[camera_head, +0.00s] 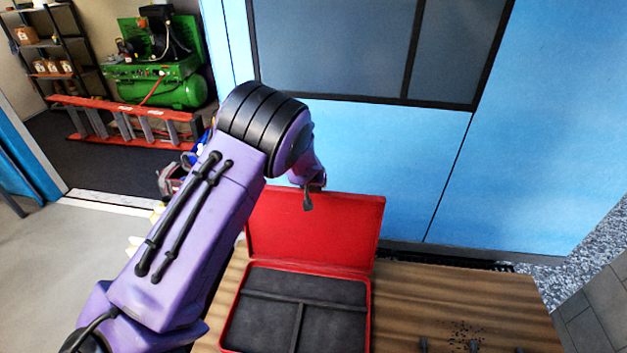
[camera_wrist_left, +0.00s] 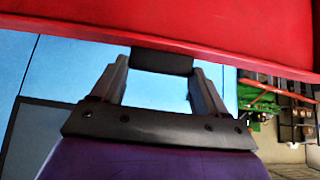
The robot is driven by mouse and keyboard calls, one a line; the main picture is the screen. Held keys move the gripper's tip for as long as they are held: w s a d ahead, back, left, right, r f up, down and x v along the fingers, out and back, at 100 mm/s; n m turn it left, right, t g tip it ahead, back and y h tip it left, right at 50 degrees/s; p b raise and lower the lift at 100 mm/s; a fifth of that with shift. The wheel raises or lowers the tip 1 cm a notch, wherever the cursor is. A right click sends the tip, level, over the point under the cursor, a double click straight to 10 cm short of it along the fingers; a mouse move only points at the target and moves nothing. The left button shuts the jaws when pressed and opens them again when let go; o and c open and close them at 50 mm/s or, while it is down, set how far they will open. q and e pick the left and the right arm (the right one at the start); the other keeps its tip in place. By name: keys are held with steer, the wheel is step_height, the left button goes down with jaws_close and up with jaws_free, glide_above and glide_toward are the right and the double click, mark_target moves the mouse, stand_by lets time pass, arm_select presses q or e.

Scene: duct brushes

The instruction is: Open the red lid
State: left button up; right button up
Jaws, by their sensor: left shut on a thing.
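The red lid (camera_head: 340,235) stands raised, about upright, at the back of an open red case (camera_head: 368,320) on the wooden table. The case has a dark grey lining with black dividers forming compartments. My left gripper (camera_head: 308,198) is at the lid's top edge; my own arm hides part of the lid's left side. In the left wrist view my left gripper (camera_wrist_left: 162,68) is shut on a black tab (camera_wrist_left: 162,61) at the edge of the red lid (camera_wrist_left: 220,25). My right gripper is in neither view.
The wooden table (camera_head: 450,290) has free room right of the case. Dark small items (camera_head: 470,346) and black specks lie at its front right. A blue wall (camera_head: 360,150) stands behind. A green compressor (camera_head: 165,80) and red ladder (camera_head: 125,115) are far left.

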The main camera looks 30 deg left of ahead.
arm_select(q)
steer(key=shift+s+d+f, duration=0.15)
steer(key=shift+s+f, duration=0.05)
steer(key=shift+s, duration=0.05)
steer(key=o, duration=1.3)
steer(key=shift+o, duration=1.1)
steer(key=shift+w, duration=0.15)
steer(key=shift+d+r, duration=0.1)
steer(key=shift+r, duration=0.15)
steer(key=b+v, duration=0.1)
steer(key=v, duration=0.9)
